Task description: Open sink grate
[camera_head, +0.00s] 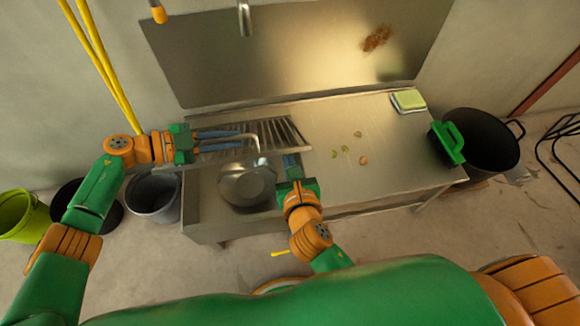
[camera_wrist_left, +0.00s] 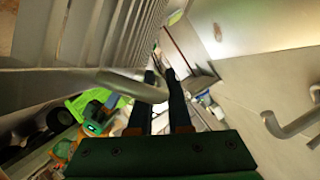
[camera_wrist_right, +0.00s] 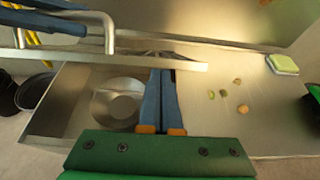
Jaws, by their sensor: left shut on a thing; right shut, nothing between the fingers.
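The slatted metal sink grate (camera_head: 285,132) lies over the back part of the sink in the head view, its near edge raised above the basin. In the left wrist view its slats (camera_wrist_left: 85,35) fill the upper left. My left gripper (camera_head: 238,138) is shut on the grate's bent handle (camera_wrist_left: 135,86), reaching in from the left; its fingers also show in the right wrist view. My right gripper (camera_head: 291,162) is shut and empty by the grate's right end; in the right wrist view its fingertips (camera_wrist_right: 163,75) are close to the edge bar (camera_wrist_right: 130,60). I cannot tell whether they touch.
A round metal pot (camera_head: 246,186) sits in the sink basin. Food scraps (camera_head: 346,150) lie on the steel counter (camera_head: 400,150), with a green-yellow sponge (camera_head: 408,100) at the back right. A black bin (camera_head: 485,145) stands right of the counter; buckets (camera_head: 153,195) stand left. A faucet (camera_head: 244,18) hangs above.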

